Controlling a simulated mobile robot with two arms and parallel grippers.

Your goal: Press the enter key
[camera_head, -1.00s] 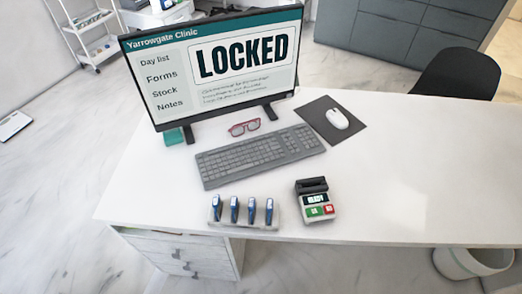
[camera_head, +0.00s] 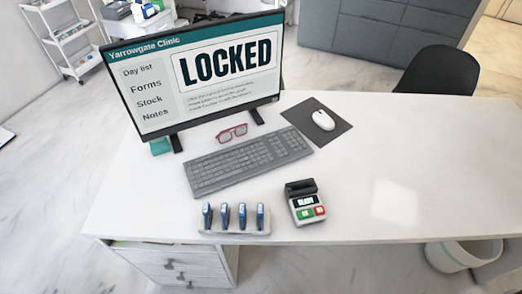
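A grey keyboard (camera_head: 248,160) lies on the white desk (camera_head: 380,190), tilted a little in the picture, in front of the monitor (camera_head: 200,72). The screen reads "LOCKED" under a "Yarrowgate Clinic" bar, with a menu at its left. Single key labels are too small to read, so I cannot pick out the enter key by its marking. A small card terminal (camera_head: 304,203) with a green and a red button stands to the right in front of the keyboard. Neither of my grippers is in view.
Red glasses (camera_head: 232,133) lie between monitor and keyboard. A white mouse (camera_head: 323,120) rests on a dark mat (camera_head: 301,117). A rack (camera_head: 234,226) of blue devices stands at the front edge. The desk's right side is clear. A black chair (camera_head: 440,72) stands behind.

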